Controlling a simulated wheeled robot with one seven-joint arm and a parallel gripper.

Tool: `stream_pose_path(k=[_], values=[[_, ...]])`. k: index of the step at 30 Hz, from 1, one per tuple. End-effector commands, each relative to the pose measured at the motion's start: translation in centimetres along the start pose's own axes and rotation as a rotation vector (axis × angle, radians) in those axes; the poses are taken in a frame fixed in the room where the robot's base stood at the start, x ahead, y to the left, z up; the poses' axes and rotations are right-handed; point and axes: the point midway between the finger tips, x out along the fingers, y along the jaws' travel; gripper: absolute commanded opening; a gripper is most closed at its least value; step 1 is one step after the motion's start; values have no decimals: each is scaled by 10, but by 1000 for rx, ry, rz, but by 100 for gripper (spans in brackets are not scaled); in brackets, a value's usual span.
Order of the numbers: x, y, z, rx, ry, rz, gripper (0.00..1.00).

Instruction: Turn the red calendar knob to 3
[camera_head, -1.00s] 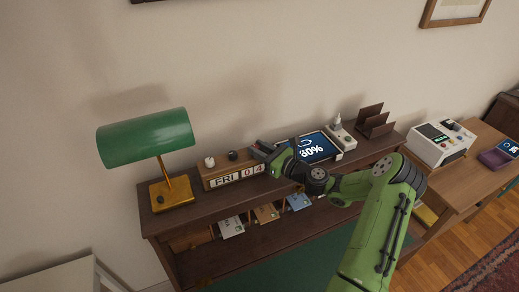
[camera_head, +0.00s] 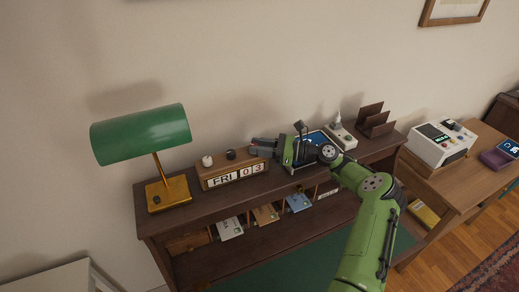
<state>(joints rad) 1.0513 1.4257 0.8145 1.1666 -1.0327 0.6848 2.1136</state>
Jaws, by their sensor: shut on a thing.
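The wooden calendar block (camera_head: 208,184) stands on the desk's upper shelf, right of the lamp. Its front reads FRI 03, with the last digit in red. A white knob (camera_head: 207,161) and a black knob (camera_head: 231,154) sit on its top. The red knob is hidden at the block's right end, where my gripper (camera_head: 254,149) is. My gripper reaches in from the right, shut at the red knob's place; its fingertips are small and dark here.
A green lamp with a brass base (camera_head: 167,194) stands left of the calendar.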

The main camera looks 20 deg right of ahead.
Motion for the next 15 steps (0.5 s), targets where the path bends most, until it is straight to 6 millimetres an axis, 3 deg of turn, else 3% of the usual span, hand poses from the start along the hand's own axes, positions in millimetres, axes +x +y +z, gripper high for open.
stream_pose_path(k=[13,14,15], values=[[0,-1,1,0,-1,13,1],[0,-1,1,0,-1,13,33],[0,-1,1,0,-1,13,39]])
